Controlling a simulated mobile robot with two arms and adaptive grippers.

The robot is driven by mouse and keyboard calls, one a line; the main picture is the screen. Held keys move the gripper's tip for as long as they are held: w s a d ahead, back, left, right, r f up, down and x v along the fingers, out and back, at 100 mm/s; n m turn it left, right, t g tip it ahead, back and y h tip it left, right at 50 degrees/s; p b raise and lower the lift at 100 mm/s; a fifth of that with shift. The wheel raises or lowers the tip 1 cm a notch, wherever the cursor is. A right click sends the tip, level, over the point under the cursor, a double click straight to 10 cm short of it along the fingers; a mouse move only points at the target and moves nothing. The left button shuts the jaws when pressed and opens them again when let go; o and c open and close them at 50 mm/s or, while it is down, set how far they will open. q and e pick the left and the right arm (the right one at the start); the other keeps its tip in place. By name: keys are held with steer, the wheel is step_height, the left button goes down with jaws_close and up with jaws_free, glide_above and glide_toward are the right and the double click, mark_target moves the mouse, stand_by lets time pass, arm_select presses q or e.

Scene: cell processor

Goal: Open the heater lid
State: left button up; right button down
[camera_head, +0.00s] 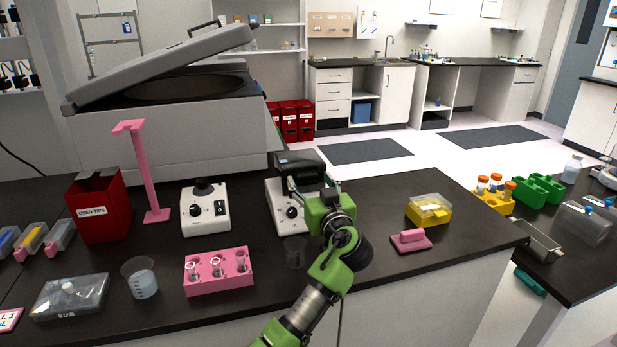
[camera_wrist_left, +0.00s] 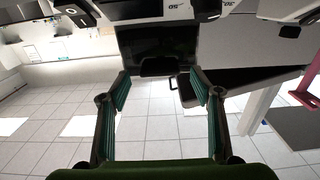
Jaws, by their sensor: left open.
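The heater is a white bench device (camera_head: 287,212) with a black lid (camera_head: 300,164) on top, on the dark bench in the head view. My left gripper (camera_head: 308,187), on a green arm, is right at the front of this lid and hides part of the device. In the left wrist view the dark lid (camera_wrist_left: 157,42) fills the upper middle, with its black handle (camera_wrist_left: 158,67) between the open left fingers (camera_wrist_left: 160,85). The fingers look apart from the handle, and nothing is held. I cannot tell whether the lid is slightly raised. My right gripper is not in view.
A white vortex-like device (camera_head: 205,212), a pink tube rack (camera_head: 219,273) and a clear beaker (camera_head: 296,252) stand left of my arm. A yellow box (camera_head: 429,210) and a pink block (camera_head: 411,240) lie to the right. A large open-lidded centrifuge (camera_head: 170,135) stands behind.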

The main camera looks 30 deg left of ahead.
mark_target(301, 173)
arm_select(q)
steer(key=shift+x, duration=1.15)
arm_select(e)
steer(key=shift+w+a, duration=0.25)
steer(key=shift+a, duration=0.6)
